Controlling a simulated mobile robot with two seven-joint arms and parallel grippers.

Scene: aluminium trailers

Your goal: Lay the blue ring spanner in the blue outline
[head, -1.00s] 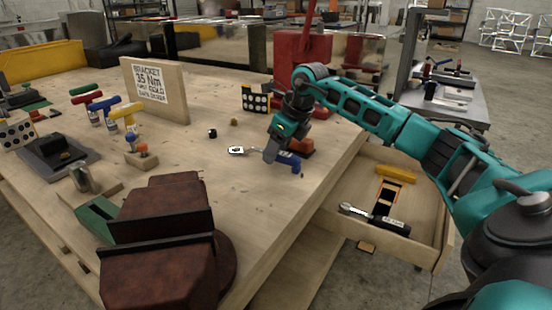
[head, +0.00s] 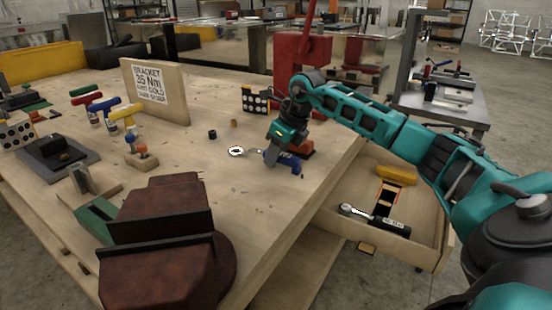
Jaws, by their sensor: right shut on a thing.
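The blue ring spanner has a silver ring head (head: 237,152) and a blue handle (head: 291,163). It is at the right part of the workbench, with its ring pointing left. My right gripper (head: 272,155) is shut on it between ring and handle, with the fingers hiding part of the shaft. I cannot tell whether the spanner touches the bench top. I cannot make out a blue outline. My left gripper is not in view.
A black-handled ratchet (head: 381,220) and a yellow block (head: 397,173) lie in the drawer. A red-orange block (head: 303,148) is close beside the gripper. A sign board (head: 160,92), T-handled tools and a brown vise (head: 165,235) stand on the bench. Bare bench lies in front of the spanner.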

